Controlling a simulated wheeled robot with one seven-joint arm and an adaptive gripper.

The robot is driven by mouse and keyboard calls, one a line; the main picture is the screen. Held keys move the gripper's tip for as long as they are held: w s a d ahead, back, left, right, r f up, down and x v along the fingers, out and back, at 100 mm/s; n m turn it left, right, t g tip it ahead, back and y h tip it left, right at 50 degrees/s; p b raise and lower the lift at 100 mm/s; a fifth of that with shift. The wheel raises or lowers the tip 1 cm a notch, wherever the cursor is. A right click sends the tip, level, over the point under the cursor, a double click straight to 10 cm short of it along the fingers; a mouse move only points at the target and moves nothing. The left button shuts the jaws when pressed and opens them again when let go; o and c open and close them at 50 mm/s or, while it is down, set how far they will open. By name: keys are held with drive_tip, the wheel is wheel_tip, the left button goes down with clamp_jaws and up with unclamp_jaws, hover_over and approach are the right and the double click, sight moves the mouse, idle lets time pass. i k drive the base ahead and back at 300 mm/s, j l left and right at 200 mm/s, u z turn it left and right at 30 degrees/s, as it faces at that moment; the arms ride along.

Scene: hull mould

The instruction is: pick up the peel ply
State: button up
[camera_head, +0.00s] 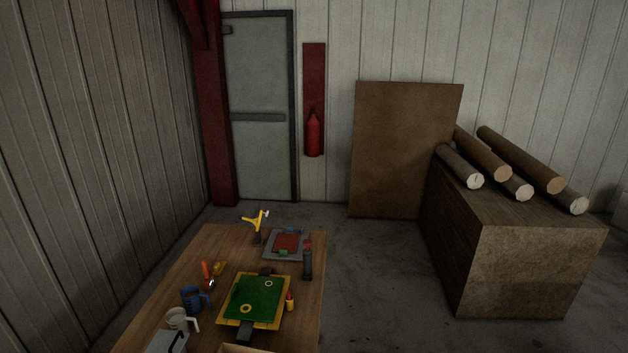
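I cannot tell for sure which thing is the peel ply. A green sheet or panel (262,290) lies in a yellow-edged frame (226,318) on the wooden table (190,262), with a yellow ring (246,309) and a pale ring (268,284) on it. Behind it, a grey tray (271,247) holds a dark red piece (288,242). Several long rolls (490,160) lie on a large brown block at the right. My gripper is not in this view.
The table also bears a blue mug (191,297), a pale mug (177,318), a yellow-handled tool (255,220), a dark cylinder (307,265) and a small yellow bottle with a red top (290,301). The floor (375,290) between table and block (530,270) is clear.

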sight(288, 241)
drive_tip(key=i+z, duration=0.1)
drive_tip(key=i, duration=2)
drive_tip(key=i+l+u, duration=0.2)
drive_tip(key=i, duration=0.25)
drive_tip(key=i+u, duration=0.25)
drive_tip(key=i, duration=0.2)
drive_tip(key=i+l+u, duration=0.2)
drive_tip(key=i+l, duration=0.1)
drive_tip(key=i, duration=0.1)
